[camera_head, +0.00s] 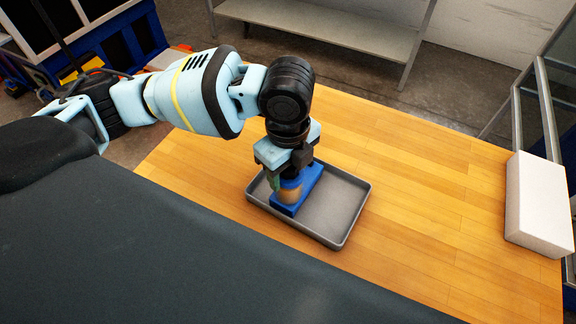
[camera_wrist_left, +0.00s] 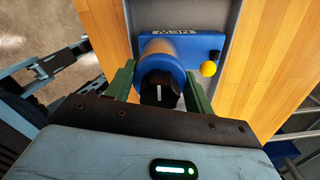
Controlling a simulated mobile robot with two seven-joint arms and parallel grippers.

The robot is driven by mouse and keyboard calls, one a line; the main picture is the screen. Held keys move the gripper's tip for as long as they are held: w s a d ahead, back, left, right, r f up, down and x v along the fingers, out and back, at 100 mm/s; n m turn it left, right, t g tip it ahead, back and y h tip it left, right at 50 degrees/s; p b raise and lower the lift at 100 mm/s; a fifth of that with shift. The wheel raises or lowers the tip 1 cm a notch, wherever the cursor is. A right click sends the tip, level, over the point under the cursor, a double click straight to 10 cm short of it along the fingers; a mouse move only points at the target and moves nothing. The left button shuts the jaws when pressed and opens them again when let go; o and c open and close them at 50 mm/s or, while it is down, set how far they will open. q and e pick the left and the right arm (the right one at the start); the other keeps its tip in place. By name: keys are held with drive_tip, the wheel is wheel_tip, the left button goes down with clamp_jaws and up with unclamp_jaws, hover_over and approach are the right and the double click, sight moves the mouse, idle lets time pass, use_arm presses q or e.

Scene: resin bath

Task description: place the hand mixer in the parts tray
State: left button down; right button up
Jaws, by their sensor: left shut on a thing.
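The hand mixer (camera_wrist_left: 205,42) is blue with a tan middle, a black knob and a yellow button in the left wrist view. In the head view the blue hand mixer (camera_head: 314,176) is inside the outline of the grey parts tray (camera_head: 338,222), at its left part. Whether it rests on the tray floor is hard to tell. My left gripper (camera_head: 283,180) points down over the tray, shut on the hand mixer. In the left wrist view its green fingers (camera_wrist_left: 158,88) stand on either side of the mixer's round body. My right gripper is not in view.
The parts tray sits on a wooden table (camera_head: 430,180). A white block (camera_head: 538,204) stands at the table's right edge. The table between tray and block is clear. A metal shelf (camera_head: 330,32) stands behind, and a dark surface (camera_head: 180,260) fills the lower left.

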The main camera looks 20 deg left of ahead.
use_arm(q)
drive_tip(key=c, duration=0.6)
unclamp_jaws()
drive_tip(key=shift+o, duration=0.2)
drive_tip(key=shift+r, duration=0.1)
wheel_tip(320, 180, up, 11)
drive_tip(key=shift+f+p, duration=0.1)
drive_tip(key=shift+p, duration=0.6)
drive_tip(key=shift+r, duration=0.65)
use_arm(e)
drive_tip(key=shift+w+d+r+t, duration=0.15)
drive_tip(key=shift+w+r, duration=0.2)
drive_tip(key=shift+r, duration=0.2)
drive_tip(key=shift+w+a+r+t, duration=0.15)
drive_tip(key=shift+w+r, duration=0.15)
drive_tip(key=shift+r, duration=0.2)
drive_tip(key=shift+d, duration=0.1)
